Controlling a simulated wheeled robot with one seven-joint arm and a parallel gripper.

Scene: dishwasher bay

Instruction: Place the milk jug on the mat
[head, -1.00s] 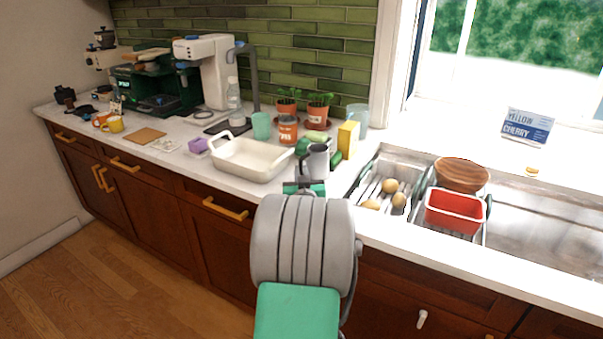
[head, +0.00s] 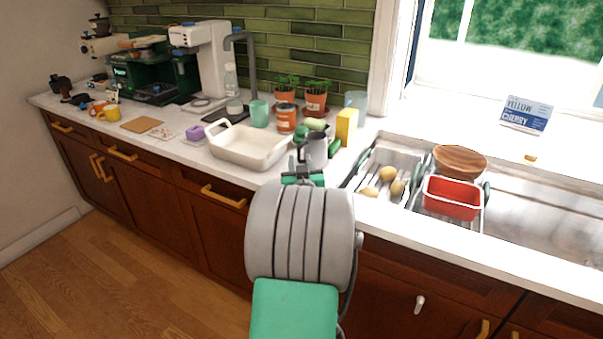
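The milk jug (head: 316,151), a grey metal pitcher, stands upright on the counter just right of the white baking dish. My gripper (head: 303,176) is at the counter's front edge, right in front of the jug in the picture. My own wrist hides much of it, and whether its fingers touch the jug is unclear. I cannot see whether the fingers are apart or closed. A flat brown square mat (head: 142,124) lies bare on the left part of the counter, near the yellow mug.
The white baking dish (head: 250,156) stands between jug and mat. A purple block (head: 195,133) and a small patterned card (head: 161,132) lie near the mat. Vegetables and a yellow box (head: 346,126) stand behind the jug. The sink with a red tub (head: 452,205) is right.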

